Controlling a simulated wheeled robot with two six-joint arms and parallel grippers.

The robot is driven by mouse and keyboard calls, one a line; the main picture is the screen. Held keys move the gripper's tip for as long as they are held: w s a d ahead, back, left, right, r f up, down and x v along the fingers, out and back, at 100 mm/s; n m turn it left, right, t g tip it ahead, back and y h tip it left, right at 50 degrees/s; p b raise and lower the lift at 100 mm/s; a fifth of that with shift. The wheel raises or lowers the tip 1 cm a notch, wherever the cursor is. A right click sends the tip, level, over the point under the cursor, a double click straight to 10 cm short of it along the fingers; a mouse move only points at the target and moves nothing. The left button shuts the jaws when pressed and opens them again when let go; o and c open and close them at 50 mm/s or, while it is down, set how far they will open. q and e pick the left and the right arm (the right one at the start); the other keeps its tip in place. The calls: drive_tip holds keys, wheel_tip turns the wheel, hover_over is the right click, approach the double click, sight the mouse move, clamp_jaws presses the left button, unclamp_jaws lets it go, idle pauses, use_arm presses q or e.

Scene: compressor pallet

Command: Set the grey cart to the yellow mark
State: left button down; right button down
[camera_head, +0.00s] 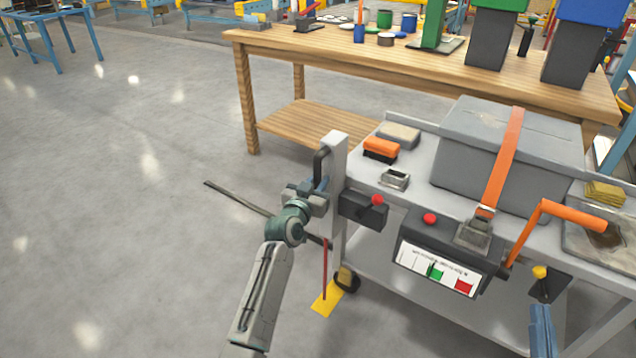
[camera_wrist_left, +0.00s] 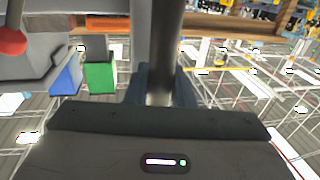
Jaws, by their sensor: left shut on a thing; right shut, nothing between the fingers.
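The grey cart (camera_head: 393,283) stands at the right with a grey box strapped on its top. A black handle (camera_head: 320,163) is on its corner post. My left gripper (camera_head: 319,190) is shut on this handle, and the bar (camera_wrist_left: 165,60) runs between its blue fingers in the left wrist view. The yellow mark (camera_head: 325,305) lies on the floor below that corner. A thin red rod (camera_head: 325,272) hangs above it, and a black caster (camera_head: 347,279) is at its right edge. My right gripper (camera_head: 542,330) is shut and empty at the cart's front, partly cut off by the lower edge.
A wooden workbench (camera_head: 420,75) with tins and bins stands behind the cart. A dark thin bar (camera_head: 238,200) reaches left from the cart's corner, low over the floor. An orange crank (camera_head: 570,215) sticks out at the cart's right front. The floor at left is clear.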

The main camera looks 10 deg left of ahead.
use_arm(q)
drive_tip(key=shift+s+d, duration=0.15)
drive_tip(key=shift+d, duration=0.15)
use_arm(e)
drive_tip(key=shift+s+d, duration=0.15)
drive_tip(key=shift+d, duration=0.2)
use_arm(q)
drive_tip(key=c, duration=1.3)
unclamp_jaws()
use_arm(e)
drive_tip(key=shift+r, duration=0.15)
use_arm(q)
drive_tip(key=shift+s, duration=0.35)
drive_tip(key=s+a+p, duration=0.1)
drive_tip(key=s, duration=0.9)
drive_tip(key=shift+a, duration=0.3)
use_arm(e)
wheel_tip(320, 180, down, 7)
drive_tip(key=g, duration=0.4)
drive_tip(key=shift+a+m, duration=0.15)
drive_tip(key=shift+m, duration=0.15)
drive_tip(key=shift+r, duration=0.1)
